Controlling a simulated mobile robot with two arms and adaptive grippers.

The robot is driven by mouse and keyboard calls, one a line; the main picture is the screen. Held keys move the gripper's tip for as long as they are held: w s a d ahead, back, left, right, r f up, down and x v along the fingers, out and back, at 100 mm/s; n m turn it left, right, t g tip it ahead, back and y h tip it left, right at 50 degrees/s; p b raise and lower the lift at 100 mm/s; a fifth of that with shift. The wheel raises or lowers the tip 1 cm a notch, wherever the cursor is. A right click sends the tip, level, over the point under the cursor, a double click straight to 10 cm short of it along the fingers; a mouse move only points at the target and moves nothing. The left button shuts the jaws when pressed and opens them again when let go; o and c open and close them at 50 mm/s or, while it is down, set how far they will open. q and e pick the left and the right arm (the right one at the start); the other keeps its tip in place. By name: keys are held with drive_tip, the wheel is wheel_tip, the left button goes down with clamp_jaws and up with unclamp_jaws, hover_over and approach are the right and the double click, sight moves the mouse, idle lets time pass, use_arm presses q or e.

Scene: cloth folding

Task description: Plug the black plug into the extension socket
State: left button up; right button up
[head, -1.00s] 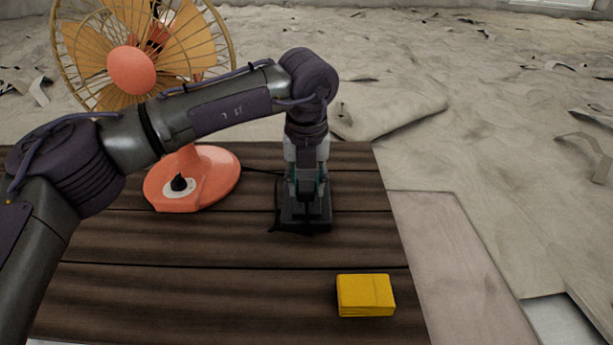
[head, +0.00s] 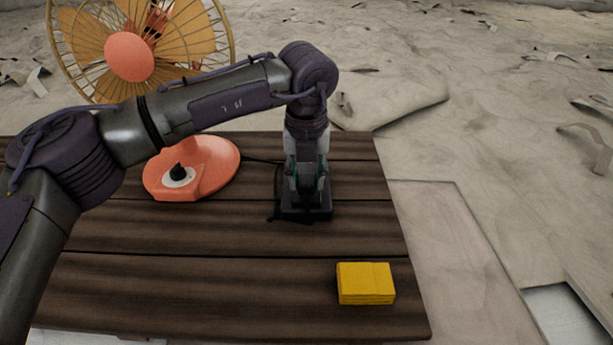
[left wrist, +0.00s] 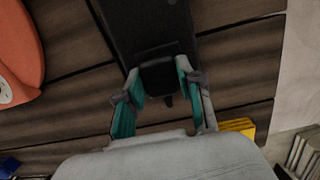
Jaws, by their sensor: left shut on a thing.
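My left gripper (head: 308,192) reaches down over the dark wooden table and is shut on the black plug. The plug (left wrist: 160,76) shows between the teal fingertips of my left gripper (left wrist: 155,88) in the left wrist view. The black extension socket (left wrist: 143,24) lies just past the plug in that view, and the plug overlaps its near end. In the head view the socket (head: 318,215) shows as a low dark block under the fingers, largely hidden by my gripper. I cannot tell whether the plug's pins are in the socket. My right gripper is in neither view.
An orange fan (head: 190,170) stands at the back left of the table (head: 200,235), with a thin dark cord running right from its base. A yellow block (head: 366,284) lies at the front right. The table's front left is clear.

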sight(306, 184)
use_arm(q)
drive_tip(key=shift+b, duration=0.7)
idle(1.4)
drive_tip(key=shift+f+b, duration=0.5)
drive_tip(key=shift+f, duration=0.1)
drive_tip(key=o, duration=1.1)
drive_tip(key=shift+o, duration=0.2)
wheel_tip(306, 184, up, 12)
drive_tip(key=s, duration=0.1)
drive_tip(key=shift+s, duration=0.2)
